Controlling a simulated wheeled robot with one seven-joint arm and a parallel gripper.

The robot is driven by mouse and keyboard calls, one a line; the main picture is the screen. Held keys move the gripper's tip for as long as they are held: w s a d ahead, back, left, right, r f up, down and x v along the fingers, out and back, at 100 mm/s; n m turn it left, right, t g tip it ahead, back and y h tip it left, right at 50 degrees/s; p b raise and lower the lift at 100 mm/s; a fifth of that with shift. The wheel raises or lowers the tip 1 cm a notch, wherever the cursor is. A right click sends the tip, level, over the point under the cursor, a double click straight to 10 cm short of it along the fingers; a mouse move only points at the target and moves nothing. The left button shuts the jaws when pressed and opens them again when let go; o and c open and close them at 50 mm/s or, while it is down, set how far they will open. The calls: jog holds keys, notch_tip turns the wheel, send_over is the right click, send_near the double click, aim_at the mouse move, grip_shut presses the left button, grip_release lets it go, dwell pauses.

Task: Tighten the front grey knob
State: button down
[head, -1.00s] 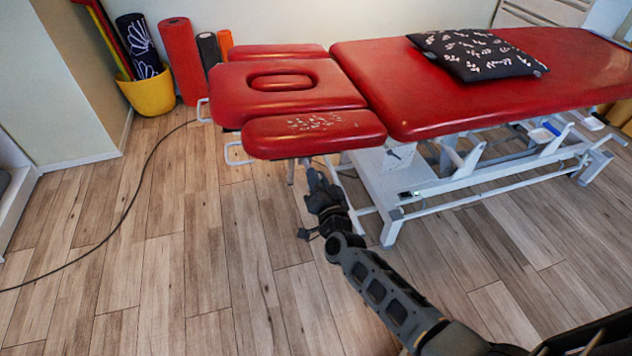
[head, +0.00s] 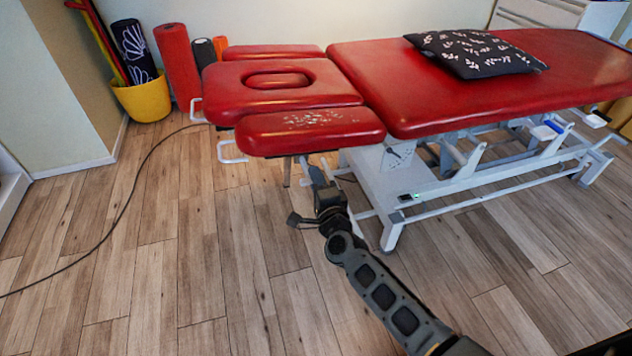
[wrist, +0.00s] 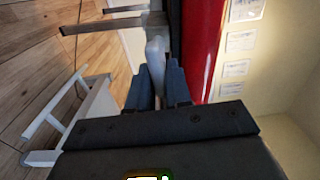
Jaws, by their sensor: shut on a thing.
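The treatment table (head: 430,85) is red with a white frame. Its front armrest pad (head: 310,131) has a worn, speckled top. My gripper (head: 305,165) reaches up under this pad. In the wrist view my gripper (wrist: 158,70) has its blue-grey fingers closed on the pale grey knob (wrist: 157,50), which sticks out between the fingertips. The sides of the knob are partly covered by the fingers.
White frame bars (wrist: 55,110) and a dark metal bar (wrist: 85,27) run close to my gripper. A black cable (head: 120,210) lies on the wood floor. A yellow bucket (head: 145,100) and rolled mats stand at the back left. A patterned cushion (head: 475,55) lies on the table.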

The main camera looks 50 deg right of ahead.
jog(key=shift+f+m, duration=0.15)
jog(key=shift+m, duration=0.45)
jog(key=shift+s, duration=0.1)
jog(key=c, duration=1.1)
grip_release()
jog(key=v, duration=0.7)
jog(key=shift+s+a, duration=0.25)
jog(key=shift+s, duration=0.05)
